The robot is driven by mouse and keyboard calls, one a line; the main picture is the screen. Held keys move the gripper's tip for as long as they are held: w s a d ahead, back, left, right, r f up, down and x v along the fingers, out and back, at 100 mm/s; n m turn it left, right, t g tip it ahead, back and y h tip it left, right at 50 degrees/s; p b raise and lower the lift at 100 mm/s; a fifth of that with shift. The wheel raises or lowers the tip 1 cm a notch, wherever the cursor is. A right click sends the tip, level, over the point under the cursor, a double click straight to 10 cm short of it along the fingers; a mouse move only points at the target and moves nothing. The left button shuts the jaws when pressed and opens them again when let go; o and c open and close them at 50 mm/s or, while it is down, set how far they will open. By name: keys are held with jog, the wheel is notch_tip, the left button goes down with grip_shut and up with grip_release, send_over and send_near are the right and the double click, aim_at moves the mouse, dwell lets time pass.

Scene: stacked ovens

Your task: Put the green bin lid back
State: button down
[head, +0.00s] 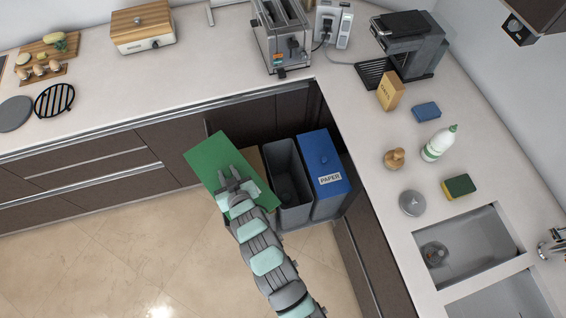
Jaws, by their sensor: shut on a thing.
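The green lid (212,152) is a flat panel on the left of the pulled-out bins, over the floor and the cabinet front. My gripper (227,174) is shut on it, with the fingers over its upper face. The lid is tilted in the picture and appears raised. Beside it stands an open dark grey bin (283,207) with no lid on it. To the right is a grey bin with a blue lid (322,152) labelled PAPER. A brown surface (257,163) shows between the green lid and the open bin, partly hidden.
The bins stand in the corner opening below the counter (190,73). The counter edge runs close behind and to the right of them. A toaster (280,40) stands above the corner. The tiled floor (120,235) at the left is clear.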

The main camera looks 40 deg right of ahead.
jog(key=d+f+m+g+h+b, duration=0.1)
jog(key=d+f+m+h+b, duration=0.1)
jog(key=d+f+b, duration=0.95)
jog(key=d+f+m+g+h+b, duration=0.1)
jog(key=d+f+m+h+b, duration=0.15)
jog(key=d+f+b, duration=0.85)
notch_tip(320, 180, down, 9)
jog(key=d+b, duration=0.1)
jog(key=d, duration=0.1)
jog(key=shift+w+d, duration=0.15)
jog(key=shift+d, duration=0.05)
jog(key=c, duration=1.1)
grip_release()
jog(key=shift+r, duration=0.1)
